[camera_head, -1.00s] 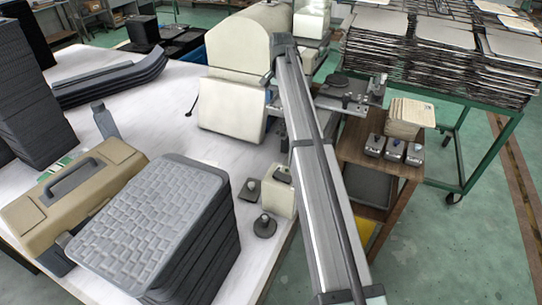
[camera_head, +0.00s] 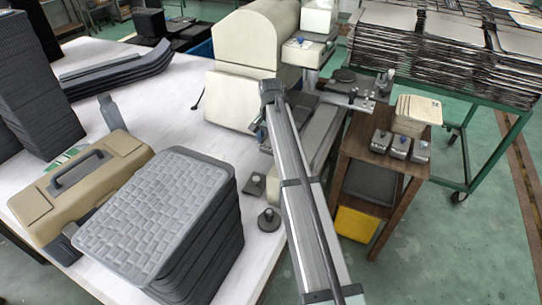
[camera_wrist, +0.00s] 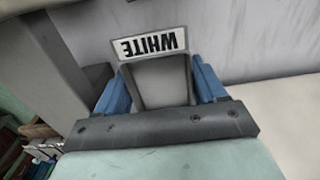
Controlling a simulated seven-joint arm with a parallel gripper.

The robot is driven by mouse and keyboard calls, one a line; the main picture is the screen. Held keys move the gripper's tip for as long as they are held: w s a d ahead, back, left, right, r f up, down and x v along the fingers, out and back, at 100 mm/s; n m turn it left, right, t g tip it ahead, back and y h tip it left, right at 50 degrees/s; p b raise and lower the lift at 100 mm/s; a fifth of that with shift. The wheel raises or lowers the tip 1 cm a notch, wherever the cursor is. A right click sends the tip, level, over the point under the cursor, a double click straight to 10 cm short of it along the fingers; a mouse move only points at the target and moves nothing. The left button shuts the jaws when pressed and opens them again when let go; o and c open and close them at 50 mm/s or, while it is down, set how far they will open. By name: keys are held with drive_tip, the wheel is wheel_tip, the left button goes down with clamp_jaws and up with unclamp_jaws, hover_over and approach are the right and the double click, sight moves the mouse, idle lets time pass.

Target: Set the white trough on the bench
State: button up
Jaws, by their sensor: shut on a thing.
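In the wrist view my gripper (camera_wrist: 160,72) has its blue fingers on either side of a grey block (camera_wrist: 160,84) and is shut on it. A pale plate reading "WHITE" (camera_wrist: 150,44), upside down here, sits at the block's far end; I take this labelled thing as the white trough, but most of its body cannot be made out. In the head view my arm hides most of the gripper; a bit of blue shows at its end (camera_head: 261,133), beside the cream machine. The white bench (camera_head: 150,105) lies left of my arm.
A grey stack of textured panels (camera_head: 160,215) and a tan case (camera_head: 80,185) fill the near bench. A dark round-based knob (camera_head: 269,221) stands near its edge. A wooden shelf unit (camera_head: 350,165) with small grey blocks (camera_head: 400,146) stands right. Bare bench lies between case and machine (camera_head: 232,98).

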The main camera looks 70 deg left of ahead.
sight(271, 162)
drive_tip(key=shift+f, duration=3.3)
drive_tip(key=shift+f, duration=0.15)
drive_tip(key=o, duration=1.3)
drive_tip(key=shift+c, duration=0.2)
wheel_tip(271, 162, up, 12)
drive_tip(key=shift+r, duration=0.15)
